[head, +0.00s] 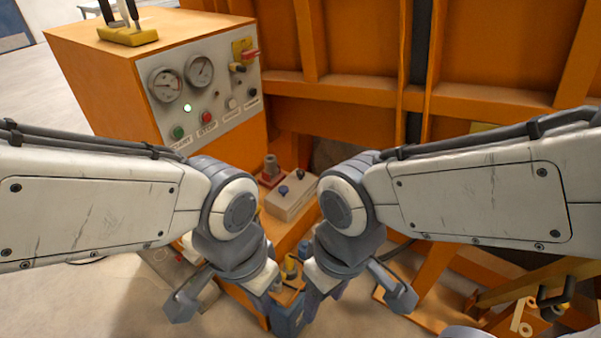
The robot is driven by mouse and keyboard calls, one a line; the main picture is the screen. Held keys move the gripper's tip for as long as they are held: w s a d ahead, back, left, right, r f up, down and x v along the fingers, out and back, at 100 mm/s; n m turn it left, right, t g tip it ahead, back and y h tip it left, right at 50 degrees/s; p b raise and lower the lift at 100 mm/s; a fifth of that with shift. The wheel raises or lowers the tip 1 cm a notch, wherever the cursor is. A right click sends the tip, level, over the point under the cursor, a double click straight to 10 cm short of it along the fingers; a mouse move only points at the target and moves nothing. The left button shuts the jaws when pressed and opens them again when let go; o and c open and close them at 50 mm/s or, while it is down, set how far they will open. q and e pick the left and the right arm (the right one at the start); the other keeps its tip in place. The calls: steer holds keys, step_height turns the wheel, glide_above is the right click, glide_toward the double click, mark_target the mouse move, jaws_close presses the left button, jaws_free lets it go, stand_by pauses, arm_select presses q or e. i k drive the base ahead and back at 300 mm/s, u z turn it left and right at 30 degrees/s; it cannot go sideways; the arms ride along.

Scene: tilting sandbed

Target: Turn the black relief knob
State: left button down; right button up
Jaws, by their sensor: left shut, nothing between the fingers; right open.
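A small black knob (301,174) stands on top of a light grey valve block (291,203), beside a blue knob (283,190). The block sits on an orange ledge in the middle of the head view, between my two arms. My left gripper (274,290) points down at the lower middle, nearer to me than the block. It is shut and empty. My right gripper (315,298) is just right of it, open, with nothing seen in it. Both are apart from the black knob. Their fingertips are small and partly hidden by the wrists.
An orange cabinet (100,75) at the left carries a panel with two gauges (183,78), a green button (178,132) and a red button (206,117). A red fitting (270,172) stands left of the block. Orange ribbed walls (350,55) close off the back.

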mark_target(299, 173)
steer(key=z, duration=0.15)
steer(key=k, duration=0.4)
steer(key=u, duration=0.9)
steer(key=i, duration=1.45)
steer(key=z, duration=0.85)
